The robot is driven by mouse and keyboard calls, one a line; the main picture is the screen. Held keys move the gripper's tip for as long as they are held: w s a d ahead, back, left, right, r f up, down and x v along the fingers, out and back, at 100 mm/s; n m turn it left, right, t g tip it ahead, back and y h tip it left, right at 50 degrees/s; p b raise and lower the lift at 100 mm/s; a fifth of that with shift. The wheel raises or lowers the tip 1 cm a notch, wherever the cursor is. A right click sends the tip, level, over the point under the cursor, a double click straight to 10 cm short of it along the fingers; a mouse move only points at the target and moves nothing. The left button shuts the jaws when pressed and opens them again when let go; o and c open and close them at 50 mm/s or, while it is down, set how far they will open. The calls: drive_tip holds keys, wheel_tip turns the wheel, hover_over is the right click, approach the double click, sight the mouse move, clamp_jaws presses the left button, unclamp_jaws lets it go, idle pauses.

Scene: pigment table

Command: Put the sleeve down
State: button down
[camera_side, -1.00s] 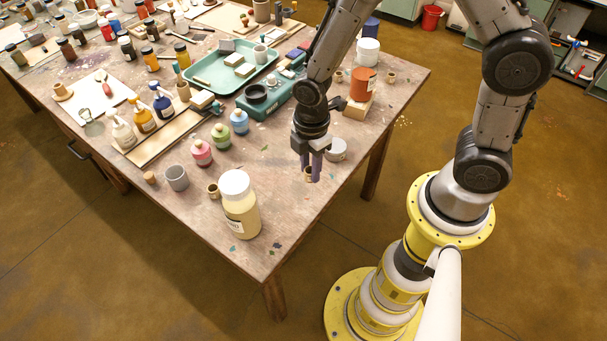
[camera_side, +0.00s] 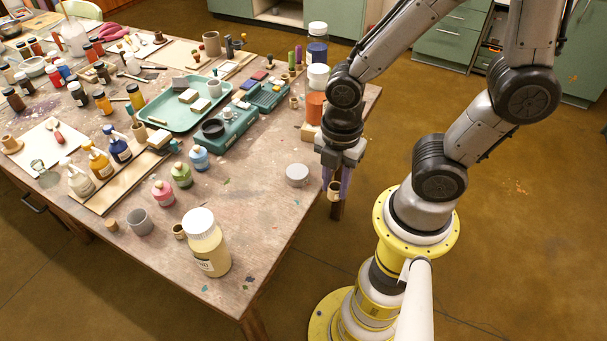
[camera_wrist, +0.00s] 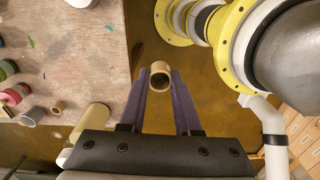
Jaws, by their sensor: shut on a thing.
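My gripper (camera_side: 337,180) has purple fingers pointing down and is shut on the sleeve (camera_side: 334,193), a short tan hollow ring. In the wrist view the sleeve (camera_wrist: 160,67) sits between the fingertips, with its opening showing. The floor shows behind it, and the table edge lies to its left. In the side view my gripper hangs just past the right edge of the worktable (camera_side: 258,215). Nothing visible touches the sleeve from below. Similar tan rings stand on the table, one beside the large jar (camera_side: 179,231) and one near the back right (camera_side: 294,102).
A cream jar with a white lid (camera_side: 207,250) stands at the near corner. Bare tabletop lies between the tin and the cream jar. Bottles and trays crowd the left and back.

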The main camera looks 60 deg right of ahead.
drive_tip(key=shift+s+d+r+n, duration=0.15)
drive_tip(key=shift+d+r+n, duration=0.15)
drive_tip(key=shift+n, duration=0.3)
drive_tip(key=d+r, duration=0.3)
drive_tip(key=d, duration=0.3)
hover_over(301, 175)
drive_tip(key=f, duration=0.9)
drive_tip(key=shift+s+f, duration=0.2)
drive_tip(key=shift+f, duration=0.2)
drive_tip(key=shift+w+f, duration=0.2)
drive_tip(key=shift+f, duration=1.55)
drive_tip(key=shift+f, duration=0.1)
drive_tip(key=c, duration=0.6)
unclamp_jaws()
